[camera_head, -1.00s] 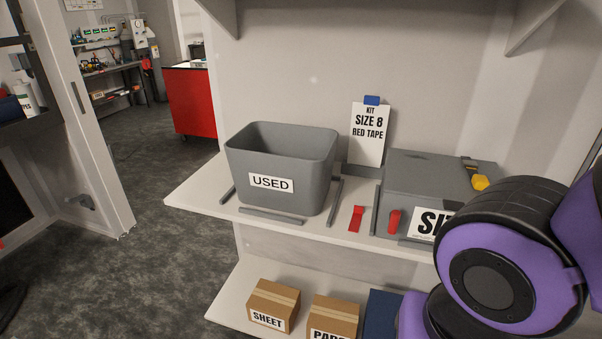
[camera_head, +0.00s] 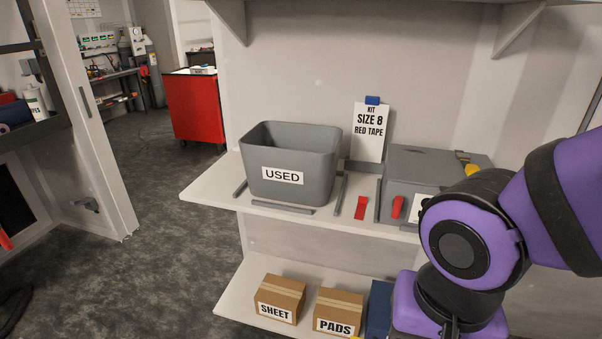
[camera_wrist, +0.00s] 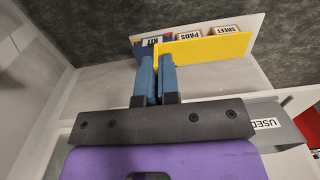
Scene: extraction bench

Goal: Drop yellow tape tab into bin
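The yellow tape tab (camera_wrist: 205,48) is a flat yellow strip between the two blue fingers of my gripper (camera_wrist: 157,80) in the wrist view. The fingers are shut on it, and it sticks out to the right. In the head view only a sliver of yellow (camera_head: 356,337) shows at the bottom edge; the fingers are not visible there. The bin (camera_head: 318,185) is a grey open-topped tub labelled USED on the shelf. Part of it shows at the right in the wrist view (camera_wrist: 285,138). My gripper is apart from the bin.
A grey box (camera_head: 415,160) with a yellow piece (camera_head: 470,169) on top stands right of the bin, partly behind my arm. A RED TAPE card (camera_head: 369,132) stands behind. The lower shelf holds SHEET (camera_head: 279,299) and PADS (camera_head: 338,311) boxes.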

